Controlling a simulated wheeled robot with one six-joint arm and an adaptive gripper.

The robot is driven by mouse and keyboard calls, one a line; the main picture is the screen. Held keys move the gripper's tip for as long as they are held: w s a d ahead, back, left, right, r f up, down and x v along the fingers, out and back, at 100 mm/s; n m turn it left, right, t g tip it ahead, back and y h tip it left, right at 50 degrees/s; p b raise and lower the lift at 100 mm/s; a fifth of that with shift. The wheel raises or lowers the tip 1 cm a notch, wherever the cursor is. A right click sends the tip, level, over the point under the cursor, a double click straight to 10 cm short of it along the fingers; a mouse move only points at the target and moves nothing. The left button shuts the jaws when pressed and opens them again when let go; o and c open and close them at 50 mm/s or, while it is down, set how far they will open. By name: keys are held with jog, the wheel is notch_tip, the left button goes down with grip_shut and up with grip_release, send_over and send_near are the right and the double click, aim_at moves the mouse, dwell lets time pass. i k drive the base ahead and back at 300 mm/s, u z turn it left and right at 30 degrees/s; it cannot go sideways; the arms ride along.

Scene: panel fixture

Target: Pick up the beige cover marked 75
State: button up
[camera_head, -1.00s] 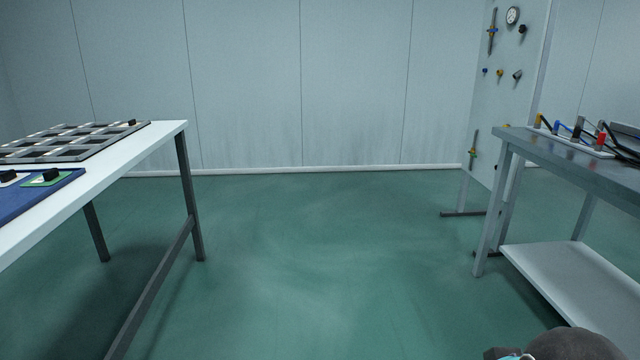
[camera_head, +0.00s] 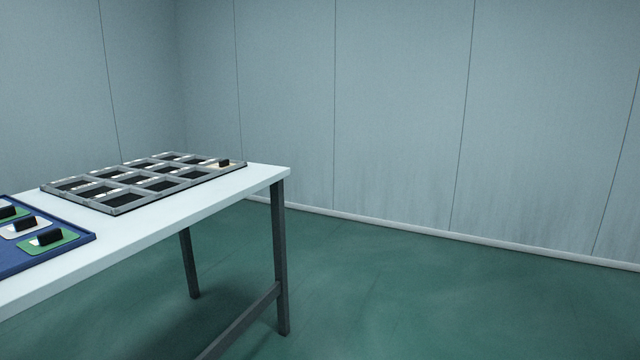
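No marking 75 is readable in this view. A light, possibly beige cover with a black handle (camera_head: 223,163) sits in the far right cell of the grey grid frame (camera_head: 128,208). On the blue tray (camera_head: 75,246) at the left lie green covers (camera_head: 62,243) and a white one (camera_head: 27,231), each with a black handle; the tray's left part is cut off by the picture edge. Their numbers cannot be read. My gripper is not in view.
The white table (camera_head: 180,220) with dark legs (camera_head: 281,260) fills the left. Open green floor (camera_head: 430,310) lies to its right, up to the pale panelled wall (camera_head: 400,110). The other grid cells in view look open and dark.

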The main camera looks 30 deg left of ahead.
aim_at(221, 165)
jog(key=u, duration=0.5)
jog(key=i, duration=1.3)
jog(key=u, duration=1.95)
jog(key=i, duration=0.95)
jog(key=u, duration=0.65)
